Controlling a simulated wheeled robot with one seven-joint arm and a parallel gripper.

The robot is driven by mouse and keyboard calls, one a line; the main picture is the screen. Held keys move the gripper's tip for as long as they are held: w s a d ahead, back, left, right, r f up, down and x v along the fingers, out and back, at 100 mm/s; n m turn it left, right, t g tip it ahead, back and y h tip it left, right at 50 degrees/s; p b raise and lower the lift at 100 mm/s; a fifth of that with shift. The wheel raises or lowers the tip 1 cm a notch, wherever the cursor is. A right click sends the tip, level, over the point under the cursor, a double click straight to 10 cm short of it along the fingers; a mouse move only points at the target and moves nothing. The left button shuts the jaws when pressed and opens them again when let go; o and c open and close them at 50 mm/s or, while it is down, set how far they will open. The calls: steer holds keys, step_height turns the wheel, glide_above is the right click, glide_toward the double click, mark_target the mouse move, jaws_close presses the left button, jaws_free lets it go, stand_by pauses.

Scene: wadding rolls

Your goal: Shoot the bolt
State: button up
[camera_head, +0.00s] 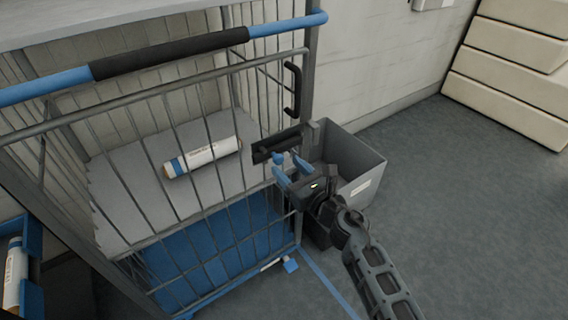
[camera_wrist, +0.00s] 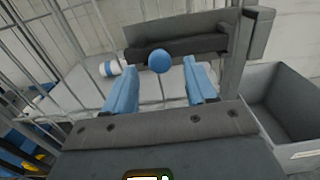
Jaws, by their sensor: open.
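The bolt (camera_head: 277,147) is a dark bar on a dark plate at the right edge of the wire gate (camera_head: 190,140). In the wrist view the bolt (camera_wrist: 180,46) runs across the top, beside a grey upright post (camera_wrist: 252,40). Its round blue knob (camera_wrist: 160,61) faces me. The knob also shows in the head view (camera_head: 278,158). My gripper (camera_head: 289,168) is open, with its two blue fingers pointing at the bolt. In the wrist view the knob appears between the fingertips (camera_wrist: 160,70). I cannot tell whether a finger touches it.
A white roll with a blue band (camera_head: 202,157) lies on the shelf behind the bars. A black handle (camera_head: 293,90) is above the bolt. A grey bin (camera_head: 352,165) stands close to the right of the cage. The floor (camera_head: 450,200) farther right is clear.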

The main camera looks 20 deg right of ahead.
steer(key=shift+x, duration=1.35)
steer(key=shift+c, duration=0.3)
jaws_close()
